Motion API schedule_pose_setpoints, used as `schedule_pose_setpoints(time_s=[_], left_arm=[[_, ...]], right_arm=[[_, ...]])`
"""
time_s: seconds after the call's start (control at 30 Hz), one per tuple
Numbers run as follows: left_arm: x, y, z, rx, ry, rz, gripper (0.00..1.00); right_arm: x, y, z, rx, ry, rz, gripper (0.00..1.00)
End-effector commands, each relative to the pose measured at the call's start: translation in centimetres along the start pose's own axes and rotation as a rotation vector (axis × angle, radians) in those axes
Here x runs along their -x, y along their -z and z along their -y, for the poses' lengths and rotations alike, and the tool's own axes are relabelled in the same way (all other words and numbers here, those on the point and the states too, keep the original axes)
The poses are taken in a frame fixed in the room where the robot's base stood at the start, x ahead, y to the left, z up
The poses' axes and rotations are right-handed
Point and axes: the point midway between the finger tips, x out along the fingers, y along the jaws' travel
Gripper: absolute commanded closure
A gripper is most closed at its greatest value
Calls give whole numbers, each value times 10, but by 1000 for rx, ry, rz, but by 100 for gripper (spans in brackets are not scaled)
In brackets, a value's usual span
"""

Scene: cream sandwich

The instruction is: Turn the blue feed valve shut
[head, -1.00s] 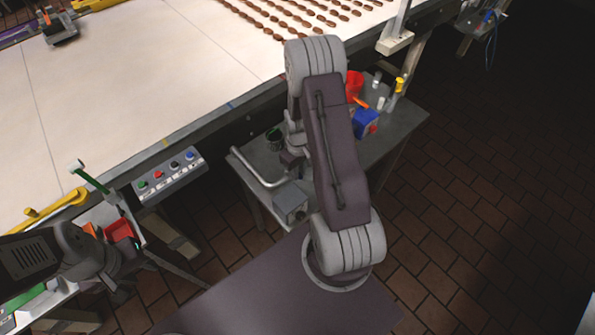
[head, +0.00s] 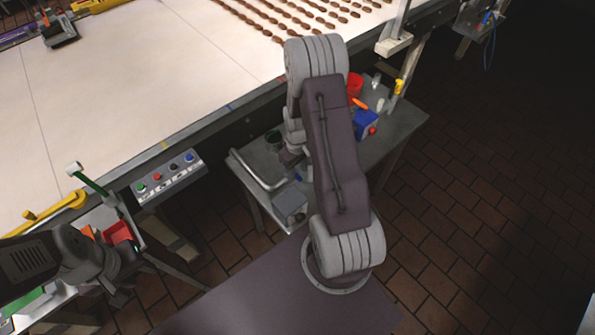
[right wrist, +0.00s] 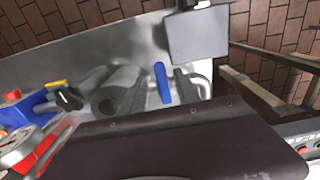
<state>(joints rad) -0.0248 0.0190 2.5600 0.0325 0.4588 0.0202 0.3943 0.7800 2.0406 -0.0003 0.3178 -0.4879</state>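The blue valve handle (right wrist: 163,83) shows in the right wrist view as a narrow, upright blue bar over the grey metal bench. My right gripper (right wrist: 160,92) is open there, with one dark finger on each side of the handle. Gaps show between the bar and the fingers, and I cannot tell whether either touches it. In the head view my right arm largely hides the gripper and valve, beside a bent grey pipe (head: 262,176) and a grey box (head: 289,203). My left gripper (head: 125,268) is low at the left, its fingers too unclear to read.
A blue container (head: 366,122), a red one (head: 355,84) and a yellow-topped post (head: 399,88) stand on the side bench (head: 398,137). The conveyor (head: 130,75) with rows of brown pieces runs behind. A button panel (head: 169,177) is at its front edge.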

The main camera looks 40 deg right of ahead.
Motion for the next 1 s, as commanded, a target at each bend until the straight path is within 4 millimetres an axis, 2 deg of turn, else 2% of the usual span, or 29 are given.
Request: schedule_pose_setpoints(time_s=[0.2, 0.4, 1.0], left_arm=[[-9, -1, 0, 0, 0, 0, 64], [-11, -1, 0, 0, 0, 0, 64], [-14, -1, 0, 0, 0, 0, 64]], right_arm=[[48, 2, -1, 1, -4, -7, 62], [75, 2, 0, 1, -3, -4, 62], [76, 4, 4, 16, -3, -5, 62]])
